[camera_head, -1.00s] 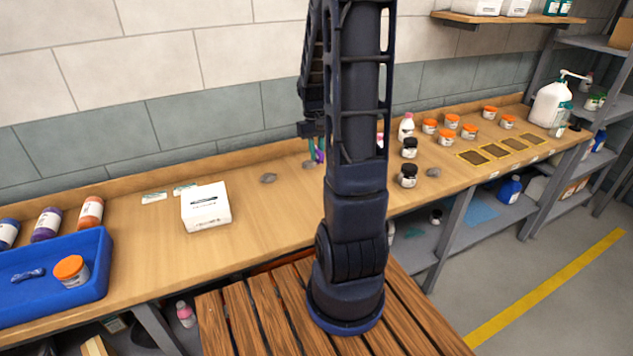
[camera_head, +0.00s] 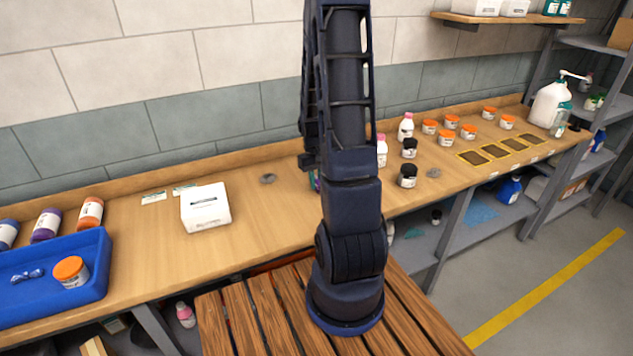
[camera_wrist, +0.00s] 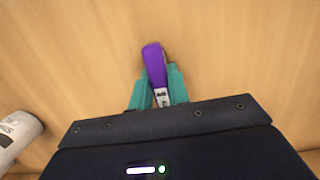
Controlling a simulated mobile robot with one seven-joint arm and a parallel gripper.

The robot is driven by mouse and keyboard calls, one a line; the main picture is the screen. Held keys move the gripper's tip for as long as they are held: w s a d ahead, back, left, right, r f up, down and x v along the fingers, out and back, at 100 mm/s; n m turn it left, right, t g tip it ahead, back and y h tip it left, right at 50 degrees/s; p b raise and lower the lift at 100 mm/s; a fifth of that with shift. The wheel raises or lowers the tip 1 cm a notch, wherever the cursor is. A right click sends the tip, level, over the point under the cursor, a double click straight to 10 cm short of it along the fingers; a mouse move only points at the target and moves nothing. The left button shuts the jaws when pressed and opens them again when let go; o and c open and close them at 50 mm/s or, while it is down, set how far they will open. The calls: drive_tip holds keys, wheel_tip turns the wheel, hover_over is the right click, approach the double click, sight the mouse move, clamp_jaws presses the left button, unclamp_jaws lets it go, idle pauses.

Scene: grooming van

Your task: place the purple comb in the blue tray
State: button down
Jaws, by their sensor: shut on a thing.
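The purple comb (camera_wrist: 153,62) is upright in the wrist view, with a grey-white part showing low between the teal fingers of my gripper (camera_wrist: 159,80). My gripper is shut on it. In the head view my arm hides most of the gripper; only a sliver of teal and purple shows beside the arm, over the bench. The blue tray (camera_head: 98,288) stands at the left end of the bench, well to the left of my gripper. It holds an orange-lidded jar (camera_head: 71,272) and a small blue bow-like item (camera_head: 28,276), with bare floor around them.
A white box (camera_head: 206,207) stands between the tray and my arm. Bottles (camera_head: 91,212) stand behind the tray. Several jars and bottles (camera_head: 408,176) are right of my arm. A grey stone-like item (camera_head: 268,179) lies near the wall. A white bottle (camera_wrist: 18,135) shows in the wrist view.

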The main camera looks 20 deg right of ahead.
drive_tip(key=shift+f, duration=0.1)
drive_tip(key=c, duration=1.3)
unclamp_jaws()
drive_tip(key=shift+c, duration=0.2)
wheel_tip(320, 180, up, 11)
drive_tip(key=w, duration=0.2)
drive_tip(key=s+a+r+t, duration=0.3)
drive_tip(key=s+a+r, duration=0.2)
drive_tip(key=s+r, duration=0.4)
drive_tip(key=s+a+r+t, duration=0.3)
drive_tip(key=s+a+r, duration=0.3)
drive_tip(key=s+r, duration=0.3)
drive_tip(key=shift+r, duration=0.6)
drive_tip(key=o, duration=0.3)
drive_tip(key=shift+s, duration=0.2)
drive_tip(key=o, duration=1)
